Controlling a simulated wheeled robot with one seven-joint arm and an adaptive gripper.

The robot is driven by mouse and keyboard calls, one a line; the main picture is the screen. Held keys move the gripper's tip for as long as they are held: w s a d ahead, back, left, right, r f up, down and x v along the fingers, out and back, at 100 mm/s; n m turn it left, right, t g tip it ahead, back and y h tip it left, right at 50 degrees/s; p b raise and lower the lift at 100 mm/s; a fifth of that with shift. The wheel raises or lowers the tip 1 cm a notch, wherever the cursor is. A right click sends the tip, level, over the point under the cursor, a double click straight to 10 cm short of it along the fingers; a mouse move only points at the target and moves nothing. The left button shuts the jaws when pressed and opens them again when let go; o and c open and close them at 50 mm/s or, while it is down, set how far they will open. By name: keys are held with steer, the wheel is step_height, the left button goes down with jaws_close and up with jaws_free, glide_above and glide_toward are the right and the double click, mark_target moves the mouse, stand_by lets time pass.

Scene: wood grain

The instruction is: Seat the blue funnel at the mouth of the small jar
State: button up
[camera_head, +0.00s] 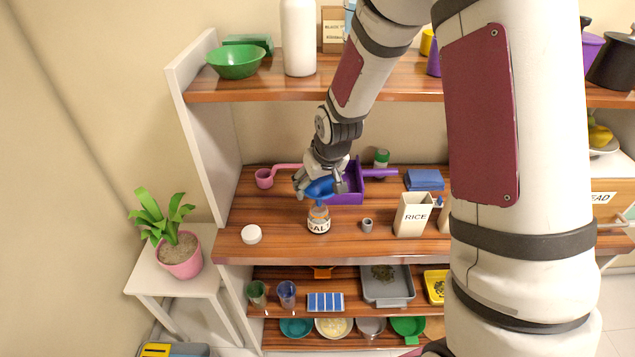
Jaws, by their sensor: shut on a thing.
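The small jar (319,222), labelled SALT, stands upright on the middle shelf near its front edge. The blue funnel (320,188) is held in my gripper (321,184), just above the jar. Its spout points down at the jar's mouth. I cannot tell whether the spout is inside the mouth or just over it. The fingers close on the funnel from above and partly hide it.
A white lid (251,234) lies left of the jar. A small grey cup (367,225) and a RICE box (412,215) stand to the right. A purple bin (350,190) and a pink ladle (265,178) are behind. The upper shelf (270,89) overhangs at the back.

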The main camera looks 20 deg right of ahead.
steer(key=shift+f+b, duration=0.45)
steer(key=shift+f, duration=1.05)
steer(key=o, duration=1.4)
steer(key=shift+c, duration=0.2)
steer(key=shift+r, duration=0.15)
steer(key=v, duration=1.1)
steer(key=shift+s+r, duration=0.15)
steer(key=shift+r, duration=0.25)
